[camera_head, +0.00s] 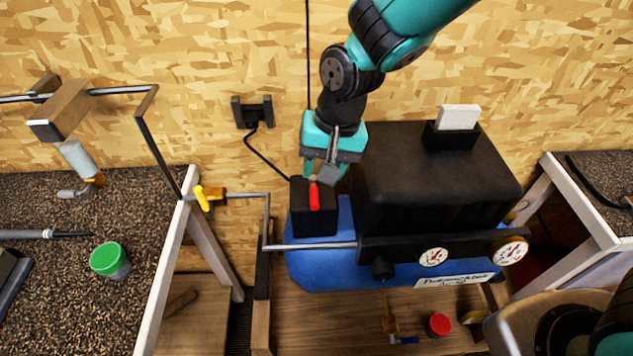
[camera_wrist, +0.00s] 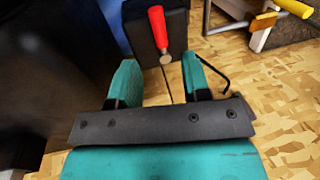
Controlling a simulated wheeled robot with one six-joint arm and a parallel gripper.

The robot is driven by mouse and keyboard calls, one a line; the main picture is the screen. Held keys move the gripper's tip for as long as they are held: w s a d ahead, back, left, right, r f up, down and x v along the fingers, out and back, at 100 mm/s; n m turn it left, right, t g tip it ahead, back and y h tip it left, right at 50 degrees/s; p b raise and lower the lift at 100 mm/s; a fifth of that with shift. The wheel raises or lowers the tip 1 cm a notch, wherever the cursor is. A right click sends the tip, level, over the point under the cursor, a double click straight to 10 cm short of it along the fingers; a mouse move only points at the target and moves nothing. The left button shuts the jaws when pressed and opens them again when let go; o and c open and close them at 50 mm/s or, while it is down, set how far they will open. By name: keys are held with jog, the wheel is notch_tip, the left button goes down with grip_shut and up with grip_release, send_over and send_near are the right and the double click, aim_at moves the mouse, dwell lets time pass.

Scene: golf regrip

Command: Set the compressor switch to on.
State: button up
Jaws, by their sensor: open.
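The compressor (camera_head: 330,268) has a blue tank and a black housing, and stands on a wooden shelf between two benches. A black switch box (camera_head: 312,222) sits at its left end, with a red switch lever (camera_head: 314,196) on it. My gripper (camera_head: 324,174) is above the box, close to the lever, with its fingers apart. In the wrist view the red lever (camera_wrist: 157,28) shows beyond and between the open fingertips (camera_wrist: 158,68), with a round pivot at its lower end. The lever appears apart from both fingers. I cannot tell whether contact exists.
A wall socket (camera_head: 252,112) has a black cord running to the box. A yellow-handled valve (camera_head: 205,197) and metal pipe are to the left. The large black housing (camera_head: 430,180) stands close to the gripper's right. Gauges (camera_head: 433,257) are on the front. A green-lidded jar (camera_head: 110,260) is on the left bench.

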aim_at(315, 192)
jog(key=f, duration=0.3)
jog(key=a+f+p, duration=0.1)
jog(key=f, duration=0.2)
jog(key=shift+a, duration=0.1)
grip_shut()
